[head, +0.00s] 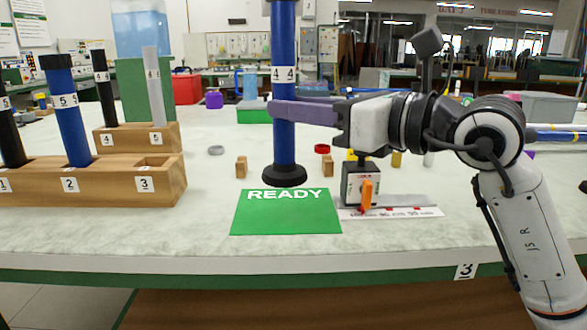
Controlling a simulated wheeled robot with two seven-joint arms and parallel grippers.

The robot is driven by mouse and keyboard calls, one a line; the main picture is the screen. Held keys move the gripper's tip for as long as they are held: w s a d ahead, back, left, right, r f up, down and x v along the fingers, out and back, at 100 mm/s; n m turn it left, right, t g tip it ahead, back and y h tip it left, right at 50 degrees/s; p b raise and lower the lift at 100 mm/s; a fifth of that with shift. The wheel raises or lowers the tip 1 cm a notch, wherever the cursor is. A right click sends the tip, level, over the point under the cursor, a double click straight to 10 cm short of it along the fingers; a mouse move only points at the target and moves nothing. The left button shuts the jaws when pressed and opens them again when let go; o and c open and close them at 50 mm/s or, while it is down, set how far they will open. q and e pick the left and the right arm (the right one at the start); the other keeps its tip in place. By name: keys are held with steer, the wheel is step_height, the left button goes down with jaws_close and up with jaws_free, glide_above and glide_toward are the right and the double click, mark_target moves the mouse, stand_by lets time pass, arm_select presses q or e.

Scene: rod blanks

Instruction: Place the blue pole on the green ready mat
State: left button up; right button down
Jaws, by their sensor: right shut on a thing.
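A tall blue pole (284,130) with a black foot and a "4 4" label stands upright in the middle. My right gripper (277,109) is shut on it, its purple fingers reaching from the right at about mid-height. The pole's black foot shows at the back edge of the green ready mat (285,218). I cannot tell whether the foot touches the surface or hangs just above it. The pole's top is cut off by the frame. Another blue pole (66,115), labelled "5 5", leans slightly in slot 2 of the wooden rack. My left gripper is not in view.
The front wooden rack (120,187) has an empty slot 3; a second rack (107,140) stands behind it. Small wooden blocks (241,167) flank the pole. A black device with an orange switch (366,192) and a ruler strip (415,212) lie right of the mat.

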mark_target(292, 146)
steer(key=shift+s+f, duration=0.2)
steer(key=shift+f, duration=0.8)
step_height(292, 146, down, 4)
steer(key=shift+r+b, duration=0.1)
steer(key=shift+b, duration=0.85)
steer(key=shift+w, duration=0.1)
steer(key=c, duration=1.4)
jaws_free()
steer(key=shift+f, duration=0.2)
steer(key=shift+c, duration=0.2)
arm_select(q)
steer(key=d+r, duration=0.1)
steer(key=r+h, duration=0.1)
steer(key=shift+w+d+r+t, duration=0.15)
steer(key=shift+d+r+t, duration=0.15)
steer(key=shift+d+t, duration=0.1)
arm_select(e)
steer(key=shift+r, duration=0.2)
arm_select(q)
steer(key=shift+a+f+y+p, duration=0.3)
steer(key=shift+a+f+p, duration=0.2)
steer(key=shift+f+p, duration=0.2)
arm_select(e)
steer(key=v, duration=1.2)
